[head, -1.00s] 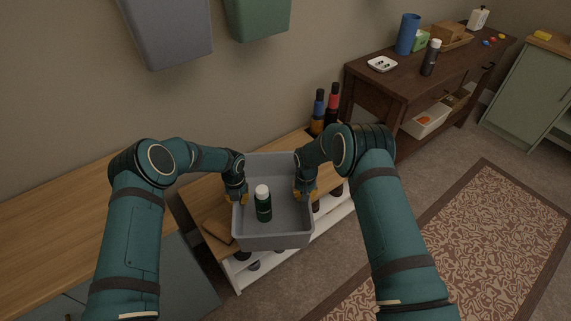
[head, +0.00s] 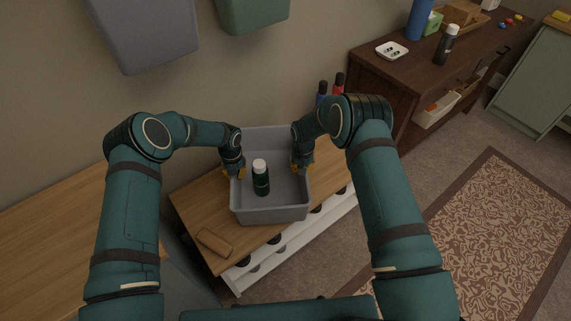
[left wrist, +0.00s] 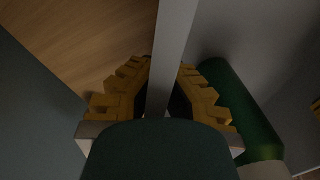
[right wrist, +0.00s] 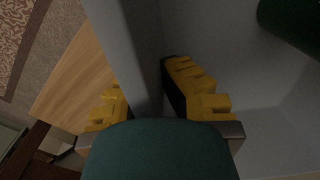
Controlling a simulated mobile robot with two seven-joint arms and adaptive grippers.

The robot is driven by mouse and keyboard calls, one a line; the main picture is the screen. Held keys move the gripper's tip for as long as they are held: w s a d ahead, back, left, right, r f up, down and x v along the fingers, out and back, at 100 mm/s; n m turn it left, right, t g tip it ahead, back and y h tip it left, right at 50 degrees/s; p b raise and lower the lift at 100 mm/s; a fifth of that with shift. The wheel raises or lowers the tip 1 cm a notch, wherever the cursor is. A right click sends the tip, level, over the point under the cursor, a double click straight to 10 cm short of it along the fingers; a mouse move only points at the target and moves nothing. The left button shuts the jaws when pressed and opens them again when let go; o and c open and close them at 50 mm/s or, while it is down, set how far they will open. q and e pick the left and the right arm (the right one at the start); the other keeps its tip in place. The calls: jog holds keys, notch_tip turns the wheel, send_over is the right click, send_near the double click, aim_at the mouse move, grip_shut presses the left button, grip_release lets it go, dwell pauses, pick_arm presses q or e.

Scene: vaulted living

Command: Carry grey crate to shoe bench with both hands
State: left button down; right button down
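The grey crate (head: 270,216) is upright over the wooden top of the shoe bench (head: 187,203); I cannot tell whether it touches it. A dark green bottle with a white cap (head: 261,183) stands inside the crate. My left gripper (head: 234,172) is shut on the crate's left wall, which also shows between its yellow fingers in the left wrist view (left wrist: 172,50). My right gripper (head: 302,167) is shut on the right wall, which also shows in the right wrist view (right wrist: 135,45). The crate's underside is hidden.
A brown block-like object (head: 215,242) lies on the bench's front left. A dark side table (head: 385,75) is at the right. A wooden-topped cabinet (head: 60,235) is at the left. Bins (head: 145,35) hang above.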

pick_arm(q)
jog(key=shift+w, duration=0.45)
pick_arm(e)
jog(key=shift+w, duration=0.45)
pick_arm(q)
jog(key=shift+s+r, duration=0.1)
pick_arm(e)
jog(key=shift+s+r, duration=0.1)
